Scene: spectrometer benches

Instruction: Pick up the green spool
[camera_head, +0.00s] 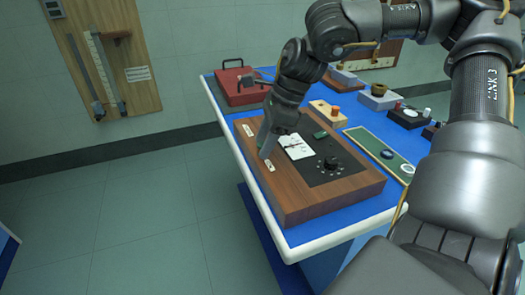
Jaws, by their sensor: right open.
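The instrument has a white dial, a black panel with a knob (331,163) and a small green piece (320,134). My left gripper is out of view.
The blue bench top (378,212) has a pale rim. A red case (240,87) stands at the far left, a green board (376,150) lies right of the instrument, and several small devices stand behind. A wooden wall panel (125,60) hangs at the left.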

